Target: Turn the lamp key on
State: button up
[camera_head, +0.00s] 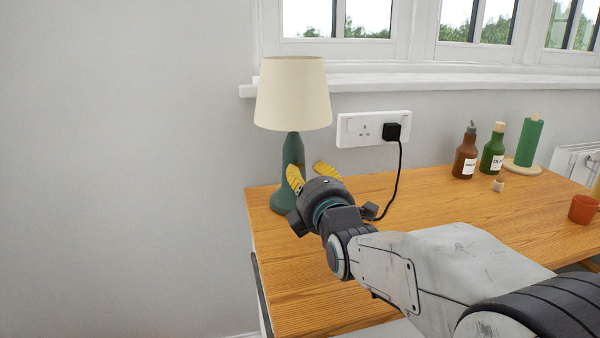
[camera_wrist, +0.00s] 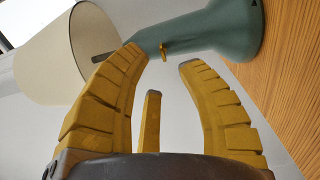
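The lamp has a cream shade (camera_head: 292,94) and a green base (camera_head: 285,197), and stands at the left end of the wooden table. My gripper (camera_head: 310,172) is in front of the lamp base, its yellow fingers spread apart and empty. In the wrist view the open gripper (camera_wrist: 165,60) has the green lamp stem (camera_wrist: 195,32) just past its fingertips. A small brass lamp key (camera_wrist: 164,50) sticks out of the stem between the fingertips, with no clear contact. The key is hidden in the head view.
A wall socket (camera_head: 362,129) with a black plug (camera_head: 392,131) and hanging cord is right of the lamp. Brown (camera_head: 465,155) and green bottles (camera_head: 492,152), a green roll (camera_head: 528,142) and an orange mug (camera_head: 583,208) stand further right on the table (camera_head: 440,195).

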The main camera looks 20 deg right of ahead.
aim_at(296, 161)
jog(key=shift+w+b, duration=0.4)
jog(key=shift+w, duration=2.25)
jog(key=shift+c, duration=0.3)
grip_shut()
